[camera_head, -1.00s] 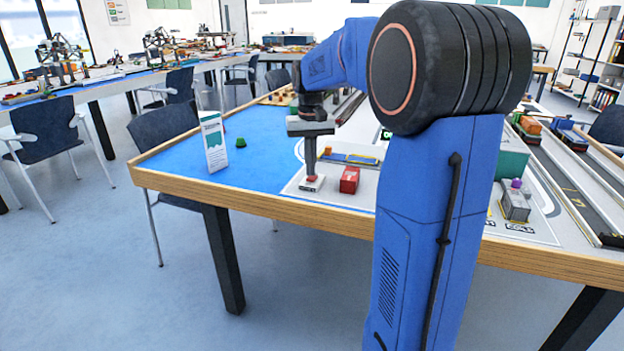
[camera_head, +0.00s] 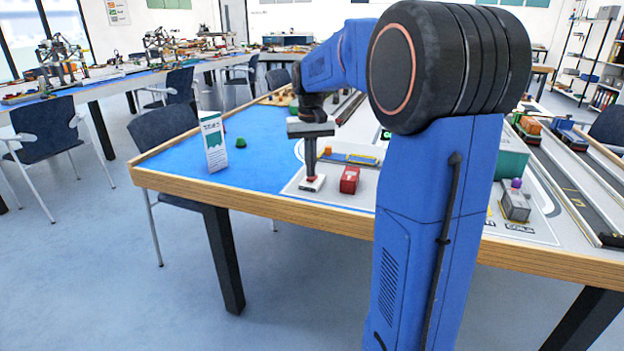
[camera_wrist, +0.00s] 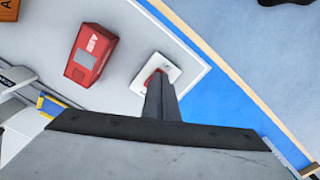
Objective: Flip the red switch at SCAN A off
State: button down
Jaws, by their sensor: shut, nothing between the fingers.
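The red switch (camera_wrist: 151,76) sits on a white square plate (camera_wrist: 172,68) on the grey mat. The plate also shows in the head view (camera_head: 312,184), below my fingertips. My gripper (camera_wrist: 160,90) is shut and empty, pointing down with its tips at the switch. The fingers hide most of the switch, so I cannot tell its position or whether the tips touch it. In the head view my gripper (camera_head: 311,177) stands over the plate. No SCAN A label is readable.
A red box (camera_wrist: 91,54) with a grey panel stands beside the plate. A green-and-white leaflet stand (camera_head: 214,143) and a small green piece (camera_head: 241,142) are on the blue table area. The wooden table edge (camera_head: 262,209) is close in front.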

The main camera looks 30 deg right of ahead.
jog(key=shift+f, duration=0.55)
dwell(0.4)
notch_tip(320, 180, up, 7)
dwell(1.1)
dwell(0.4)
jog(key=s+a+f+n+t, duration=0.1)
jog(key=s+a+f, duration=0.3)
jog(key=s, duration=0.6)
jog(key=s+a+f+n+t, duration=0.2)
jog(key=s+a+f, duration=0.2)
jog(key=s, duration=0.6)
jog(key=s+a+f+n+t, duration=0.1)
jog(key=s+a+f, duration=0.3)
jog(key=s+a, duration=0.3)
jog(key=s, duration=0.3)
jog(key=shift+a+f+t, duration=0.4)
jog(key=shift+s, duration=0.1)
